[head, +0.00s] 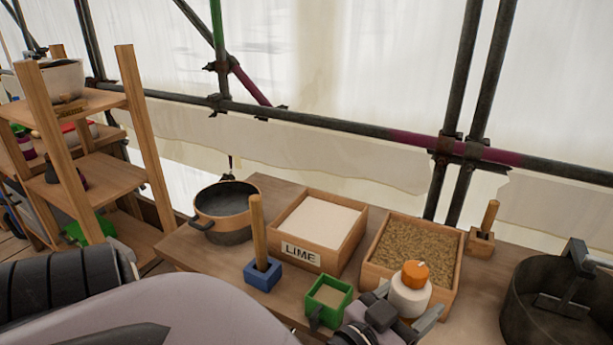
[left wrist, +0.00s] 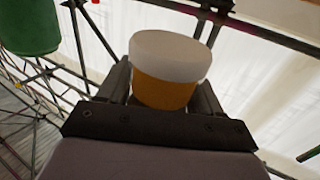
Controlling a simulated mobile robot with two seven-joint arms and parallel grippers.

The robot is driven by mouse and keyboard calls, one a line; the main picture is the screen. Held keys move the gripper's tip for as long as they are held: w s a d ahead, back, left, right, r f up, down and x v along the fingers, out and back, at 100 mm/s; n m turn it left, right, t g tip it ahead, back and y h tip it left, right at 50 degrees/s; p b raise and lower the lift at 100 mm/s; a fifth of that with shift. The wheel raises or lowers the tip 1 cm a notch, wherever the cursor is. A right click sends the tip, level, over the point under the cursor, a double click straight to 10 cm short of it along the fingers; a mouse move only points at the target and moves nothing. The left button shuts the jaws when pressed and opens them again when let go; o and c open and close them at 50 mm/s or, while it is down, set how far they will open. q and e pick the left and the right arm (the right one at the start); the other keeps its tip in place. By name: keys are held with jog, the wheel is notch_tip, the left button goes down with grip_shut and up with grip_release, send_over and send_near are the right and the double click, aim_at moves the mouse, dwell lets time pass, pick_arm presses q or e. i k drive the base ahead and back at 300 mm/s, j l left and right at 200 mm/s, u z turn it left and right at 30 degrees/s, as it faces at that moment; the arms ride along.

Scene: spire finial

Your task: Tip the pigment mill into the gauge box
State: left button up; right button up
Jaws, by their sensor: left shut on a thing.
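The pigment mill, a white round body with an orange part on it (head: 409,296), is held in my left gripper (head: 405,312) at the lower middle of the head view. It also shows in the left wrist view, white and orange (left wrist: 165,85), between the two dark fingers. A small green open-topped box (head: 316,313) with pale contents, seemingly the gauge box, stands on the table just left of my gripper. The mill is apart from this box and overlaps the front of the sand box in the picture. My right gripper is not in view.
The table (head: 190,253) bears a LIME box (head: 300,255), a sand box (head: 383,279), a blue block with a wooden handle (head: 262,275) and a round pan (head: 226,213). A dark drum (head: 528,322) stands at right. Shelves (head: 115,178) stand at left.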

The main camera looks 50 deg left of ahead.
aim_at(327, 301)
jog(key=k+j+u, duration=0.15)
jog(key=u, duration=0.3)
jog(key=j+u, duration=0.25)
jog(key=u, duration=0.2)
jog(key=k, duration=0.05)
